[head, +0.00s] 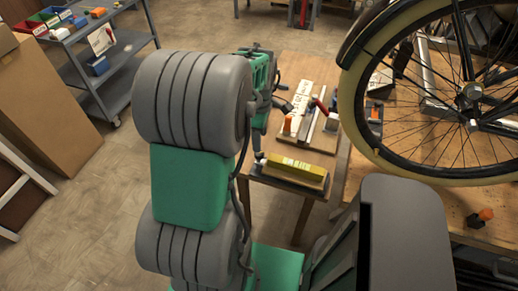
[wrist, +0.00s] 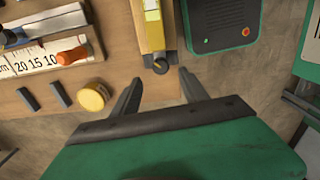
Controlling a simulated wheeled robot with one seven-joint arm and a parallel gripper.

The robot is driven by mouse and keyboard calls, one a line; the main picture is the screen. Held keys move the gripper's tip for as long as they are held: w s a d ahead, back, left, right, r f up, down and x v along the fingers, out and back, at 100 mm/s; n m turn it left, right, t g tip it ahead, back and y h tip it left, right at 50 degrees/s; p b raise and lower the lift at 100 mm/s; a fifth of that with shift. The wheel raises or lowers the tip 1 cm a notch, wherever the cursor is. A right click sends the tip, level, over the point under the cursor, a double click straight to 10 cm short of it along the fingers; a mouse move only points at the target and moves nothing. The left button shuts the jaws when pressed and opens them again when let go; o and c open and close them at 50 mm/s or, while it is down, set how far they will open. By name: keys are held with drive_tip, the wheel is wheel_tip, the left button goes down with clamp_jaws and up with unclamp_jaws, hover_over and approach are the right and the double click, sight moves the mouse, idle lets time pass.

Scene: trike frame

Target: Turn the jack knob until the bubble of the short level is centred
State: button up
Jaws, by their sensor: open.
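The short level appears to be the yellow bar (wrist: 154,33) at the top middle of the wrist view. It has a pale window (wrist: 152,9) on top; I cannot make out the bubble. It also shows in the head view as a yellow block (head: 296,168) on a dark base near the table edge. The dark jack knob (wrist: 160,65) is at its near end. My gripper (wrist: 159,88) is open and empty, its fingertips just short of the knob, one to either side.
A green box (wrist: 220,22) stands right of the level. To the left lie a scale strip (wrist: 30,60), an orange-handled tool (wrist: 73,55), a yellow round piece (wrist: 93,97) and dark bars. A spoked wheel (head: 470,95) rises over the table in the head view.

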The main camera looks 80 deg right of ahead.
sight(259, 160)
wheel_tip(259, 160, down, 7)
drive_tip(key=shift+w+f, duration=0.1)
clamp_jaws()
idle(0.7)
